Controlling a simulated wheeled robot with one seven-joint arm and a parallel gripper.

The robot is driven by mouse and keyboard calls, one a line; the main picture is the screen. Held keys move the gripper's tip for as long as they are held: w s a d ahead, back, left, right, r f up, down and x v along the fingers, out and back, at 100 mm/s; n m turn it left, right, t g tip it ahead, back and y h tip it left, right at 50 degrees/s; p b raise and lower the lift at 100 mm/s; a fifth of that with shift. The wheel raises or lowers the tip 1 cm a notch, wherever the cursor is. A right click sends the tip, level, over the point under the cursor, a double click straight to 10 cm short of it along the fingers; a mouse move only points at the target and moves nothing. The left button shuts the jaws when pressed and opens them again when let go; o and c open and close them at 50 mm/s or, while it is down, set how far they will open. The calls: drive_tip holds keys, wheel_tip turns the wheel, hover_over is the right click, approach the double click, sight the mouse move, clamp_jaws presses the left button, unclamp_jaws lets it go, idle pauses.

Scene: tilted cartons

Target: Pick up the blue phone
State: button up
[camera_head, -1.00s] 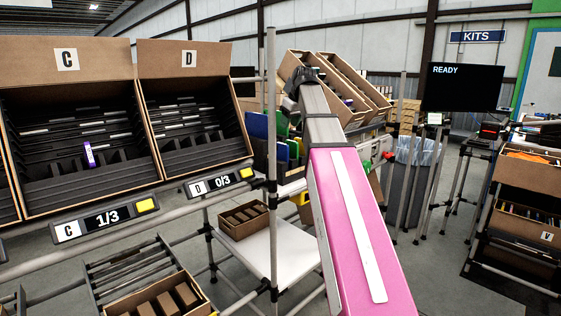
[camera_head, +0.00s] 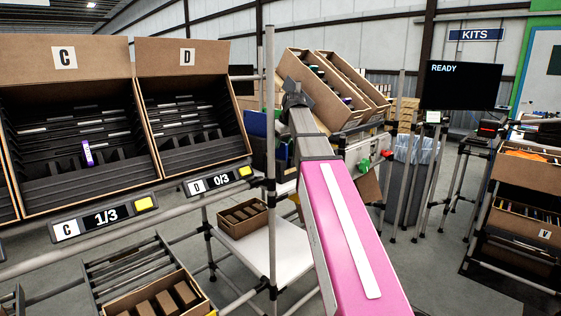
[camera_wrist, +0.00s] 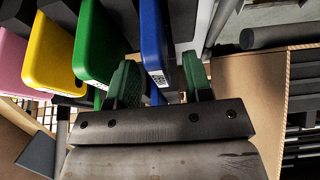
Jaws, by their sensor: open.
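A blue phone-like slab (camera_wrist: 155,40) stands on edge in the wrist view, beside a green slab (camera_wrist: 97,42). My gripper (camera_wrist: 160,78) is open, with one green finger on each side of the blue slab's lower end. The left finger overlaps the green slab in the picture. I cannot tell whether either finger touches the blue slab. In the camera_head view, blue pieces (camera_head: 257,124) show left of my pink arm, partly behind a post. My fingers are hidden there.
A yellow slab (camera_wrist: 50,52) and a pink slab (camera_wrist: 10,65) stand left of the green one. A cardboard wall (camera_wrist: 250,90) is close on the right. In the camera_head view, a metal post (camera_head: 270,150) stands near my arm, and cartons C (camera_head: 65,60) and D (camera_head: 187,57) are at left.

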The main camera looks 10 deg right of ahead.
drive_tip(key=shift+w+f, duration=0.1)
drive_tip(key=shift+f, duration=0.2)
clamp_jaws()
drive_tip(key=shift+r, duration=0.2)
